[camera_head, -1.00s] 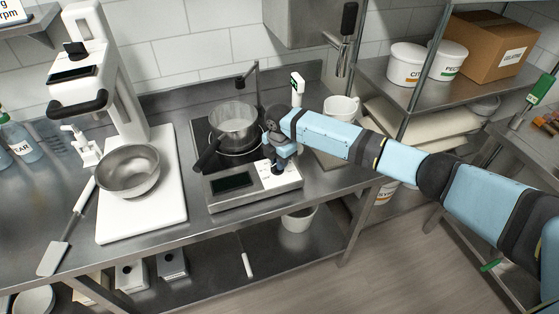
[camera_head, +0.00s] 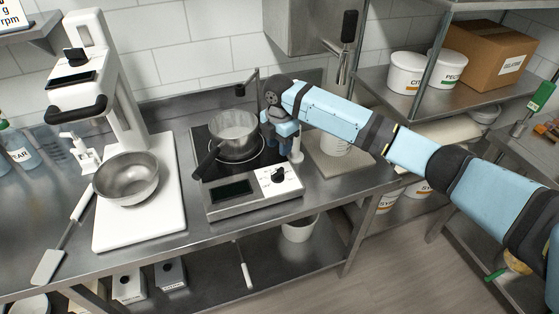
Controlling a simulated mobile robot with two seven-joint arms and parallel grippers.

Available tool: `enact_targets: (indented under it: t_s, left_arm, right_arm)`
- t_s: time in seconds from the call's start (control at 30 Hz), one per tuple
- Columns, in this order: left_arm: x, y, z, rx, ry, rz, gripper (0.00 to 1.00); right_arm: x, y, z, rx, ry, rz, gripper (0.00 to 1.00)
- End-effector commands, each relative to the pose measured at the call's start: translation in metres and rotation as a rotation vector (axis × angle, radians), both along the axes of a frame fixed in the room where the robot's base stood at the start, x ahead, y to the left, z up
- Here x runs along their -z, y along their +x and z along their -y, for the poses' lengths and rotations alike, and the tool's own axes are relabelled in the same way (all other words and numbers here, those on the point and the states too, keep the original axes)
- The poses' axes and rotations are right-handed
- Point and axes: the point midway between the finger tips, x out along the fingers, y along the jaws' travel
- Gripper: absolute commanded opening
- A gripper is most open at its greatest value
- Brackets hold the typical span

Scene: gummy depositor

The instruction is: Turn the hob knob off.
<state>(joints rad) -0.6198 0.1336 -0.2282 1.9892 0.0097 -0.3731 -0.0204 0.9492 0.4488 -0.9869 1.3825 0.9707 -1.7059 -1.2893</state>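The hob (camera_head: 222,213) stands on the steel counter, with a dark display (camera_head: 231,190) and a white control panel at its front. The black hob knob (camera_head: 278,175) sits on that panel in plain sight, with nothing touching it. Its pointer is too small to read. My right gripper (camera_head: 284,143) hangs behind and above the knob, apart from it, at the right side of the hob. Its fingers are mostly hidden by my wrist, so I cannot tell their opening. My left gripper is not in view.
A steel saucepan (camera_head: 234,135) stands on the hob, its dark handle pointing front-left. A white upright device (camera_head: 297,148) is close to my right gripper and partly hidden by my arm. A steel bowl (camera_head: 127,177) stands on the white mixer base at left.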

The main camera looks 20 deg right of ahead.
Motion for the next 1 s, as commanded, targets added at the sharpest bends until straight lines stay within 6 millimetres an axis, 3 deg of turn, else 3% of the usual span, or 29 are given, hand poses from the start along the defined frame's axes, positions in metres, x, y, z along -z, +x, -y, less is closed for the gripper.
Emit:
enact_targets:
  t_s: [0.23, 0.73, 0.87, 1.0]
  left_arm:
    - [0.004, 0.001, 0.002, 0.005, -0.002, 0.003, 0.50]
    - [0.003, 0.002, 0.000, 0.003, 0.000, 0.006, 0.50]
    - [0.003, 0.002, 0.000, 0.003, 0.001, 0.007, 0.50]
    - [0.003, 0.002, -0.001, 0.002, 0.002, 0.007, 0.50]
  right_arm:
    - [-0.033, 0.000, 0.000, 0.000, 0.000, 0.000, 0.39]
    - [-0.038, 0.000, 0.000, 0.000, 0.000, 0.000, 0.39]
    - [-0.029, -0.008, -0.006, 0.010, 0.010, 0.000, 0.39]
    - [0.004, -0.039, -0.030, 0.067, 0.051, 0.003, 0.39]
